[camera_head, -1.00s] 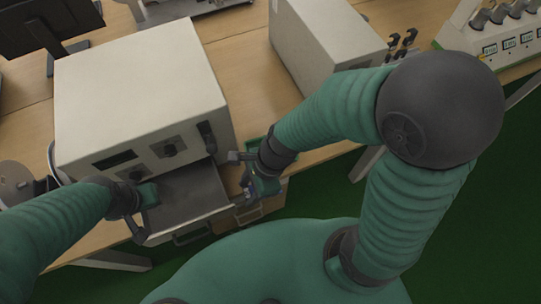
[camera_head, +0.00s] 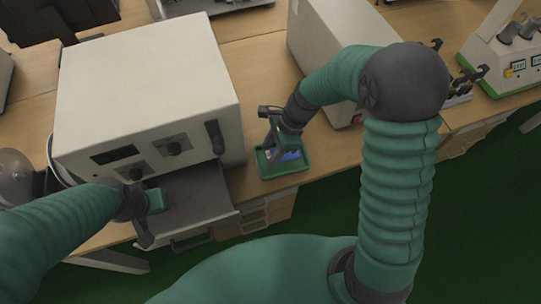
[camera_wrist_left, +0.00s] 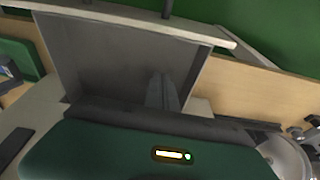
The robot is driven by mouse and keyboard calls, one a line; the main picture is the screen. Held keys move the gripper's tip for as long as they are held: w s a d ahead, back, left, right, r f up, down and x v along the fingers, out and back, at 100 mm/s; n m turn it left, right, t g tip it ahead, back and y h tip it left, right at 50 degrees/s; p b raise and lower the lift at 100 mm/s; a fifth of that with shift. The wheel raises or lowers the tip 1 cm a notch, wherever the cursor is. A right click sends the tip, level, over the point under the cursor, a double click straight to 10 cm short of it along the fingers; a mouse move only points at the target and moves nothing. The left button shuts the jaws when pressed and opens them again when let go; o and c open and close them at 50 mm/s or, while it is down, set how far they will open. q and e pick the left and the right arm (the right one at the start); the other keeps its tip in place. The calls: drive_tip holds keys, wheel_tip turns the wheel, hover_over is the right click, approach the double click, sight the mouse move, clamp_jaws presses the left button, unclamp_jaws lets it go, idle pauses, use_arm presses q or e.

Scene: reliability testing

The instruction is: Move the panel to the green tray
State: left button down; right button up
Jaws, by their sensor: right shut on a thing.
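The green tray (camera_head: 298,168) lies on the table to the right of the open drawer. My right gripper (camera_head: 278,150) is over the tray and shut on the panel. The panel (camera_head: 291,156) shows as a small blue and pale patch, low over or in the tray; whether it touches the tray floor I cannot tell. My left gripper (camera_head: 148,222) is at the left side of the open grey drawer; its jaw opening is not clear. The left wrist view shows part of the tray (camera_wrist_left: 22,52) at its left edge.
The drawer (camera_head: 195,198) sticks out from a large white box-shaped machine (camera_head: 145,85). Another white box (camera_head: 335,45) stands behind my right arm. A monitor (camera_head: 50,20) is at the back left. Wooden table shows between the two boxes.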

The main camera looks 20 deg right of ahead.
drive_tip(key=shift+f+b, duration=0.4)
drive_tip(key=shift+f, duration=1.3)
drive_tip(key=o, duration=1.3)
